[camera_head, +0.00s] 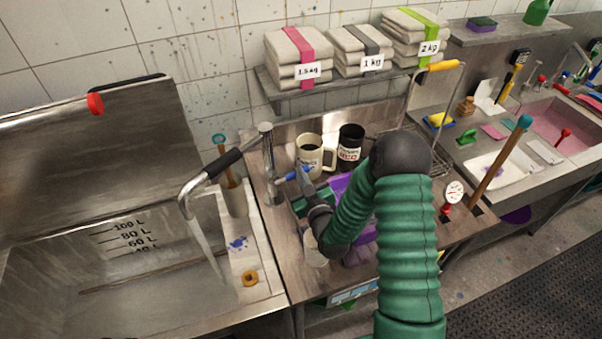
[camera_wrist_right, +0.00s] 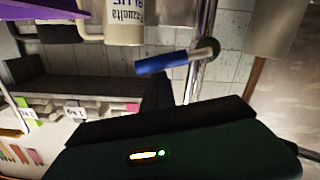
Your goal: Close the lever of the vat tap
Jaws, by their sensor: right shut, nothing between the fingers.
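The vat tap (camera_head: 268,160) is a metal column on the counter at the vat's right edge. Its spout (camera_head: 196,187), with a black grip, reaches left over the vat (camera_head: 130,240), and a pale stream runs down from its end. The blue lever (camera_head: 292,174) sticks out to the right of the column; it also shows in the right wrist view (camera_wrist_right: 163,63), joined to the metal pipe. My right gripper (camera_head: 304,184) is shut and empty, close to the lever's free end; contact cannot be told. My left gripper is out of view.
A cream mug (camera_head: 309,150) and a black mug (camera_head: 350,142) stand just behind the lever. Purple items (camera_head: 340,184) lie beneath my right arm. A shelf (camera_head: 350,84) with labelled stacks hangs above. A yellow ring (camera_head: 250,278) lies on the vat's ledge.

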